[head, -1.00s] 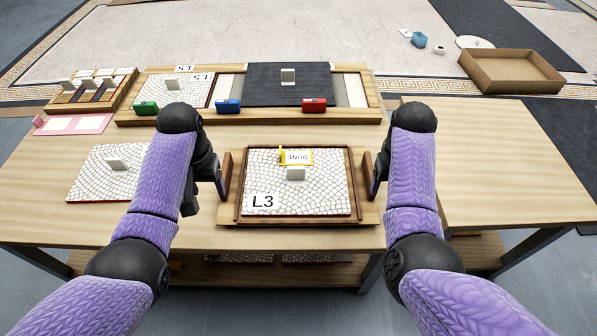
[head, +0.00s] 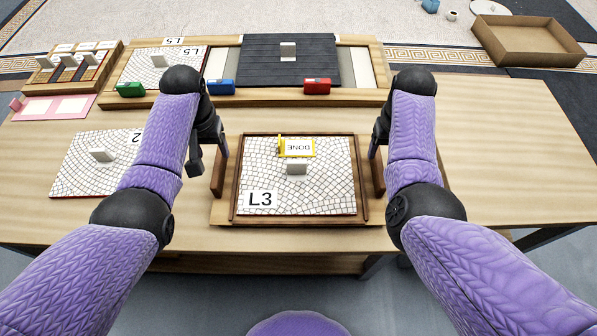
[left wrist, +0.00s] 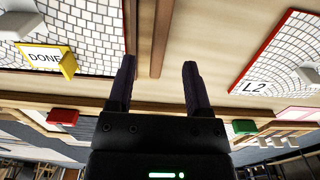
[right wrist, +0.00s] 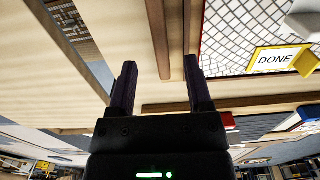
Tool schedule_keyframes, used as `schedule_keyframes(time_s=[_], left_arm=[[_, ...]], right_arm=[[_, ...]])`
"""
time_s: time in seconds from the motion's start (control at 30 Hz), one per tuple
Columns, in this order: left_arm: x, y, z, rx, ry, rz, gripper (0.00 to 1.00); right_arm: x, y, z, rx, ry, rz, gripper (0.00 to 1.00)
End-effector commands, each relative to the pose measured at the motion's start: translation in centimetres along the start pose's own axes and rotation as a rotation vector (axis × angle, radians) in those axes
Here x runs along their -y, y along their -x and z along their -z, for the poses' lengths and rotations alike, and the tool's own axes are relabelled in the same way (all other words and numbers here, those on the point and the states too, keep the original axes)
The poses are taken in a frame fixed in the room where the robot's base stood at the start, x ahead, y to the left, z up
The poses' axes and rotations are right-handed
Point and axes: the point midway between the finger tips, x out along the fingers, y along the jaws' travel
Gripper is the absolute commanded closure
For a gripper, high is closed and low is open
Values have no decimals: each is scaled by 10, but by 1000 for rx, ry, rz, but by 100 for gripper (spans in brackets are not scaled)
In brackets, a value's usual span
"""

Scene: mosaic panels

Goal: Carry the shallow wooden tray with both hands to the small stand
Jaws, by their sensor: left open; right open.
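The shallow wooden tray (head: 300,220) lies flat on the main table, with an upright wooden handle at each side. It holds a white mosaic panel marked L3 (head: 325,190) with a grey knob and a yellow DONE tag (head: 297,148). My left gripper (head: 216,152) is open beside and above the left handle (head: 219,172). My right gripper (head: 377,150) is open by the right handle (head: 378,178). Both wrist views show spread fingers with nothing clamped between them. What I take for the small stand is the wooden top (head: 510,150) at the right.
Panel L2 (head: 85,175) lies left of my left arm. A long wooden frame (head: 300,97) with a dark slab and green, blue and red blocks stands behind the tray. A cardboard box (head: 525,42) is far right. The right-hand top is bare.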

Motion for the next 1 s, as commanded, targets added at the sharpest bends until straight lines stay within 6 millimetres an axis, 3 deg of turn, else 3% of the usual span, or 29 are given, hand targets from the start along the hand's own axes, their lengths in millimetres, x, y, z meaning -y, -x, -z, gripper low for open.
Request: schedule_keyframes(time_s=[0.1, 0.3, 0.7, 0.77, 1.0], left_arm=[[0, -23, -1, 5, 0, 0, 35], [0, -48, 0, 3, 0, 0, 35], [0, -56, 0, 0, 0, 1, 35], [0, -56, 0, 0, 0, 1, 44], [0, -56, 0, 0, 0, 1, 95]], right_arm=[[0, -23, 0, 4, 1, 0, 35], [0, -48, 1, 1, 0, -1, 35], [0, -56, 0, -1, 0, 0, 35], [0, -56, 0, -1, 0, 0, 44], [0, -56, 0, -1, 0, 0, 95]])
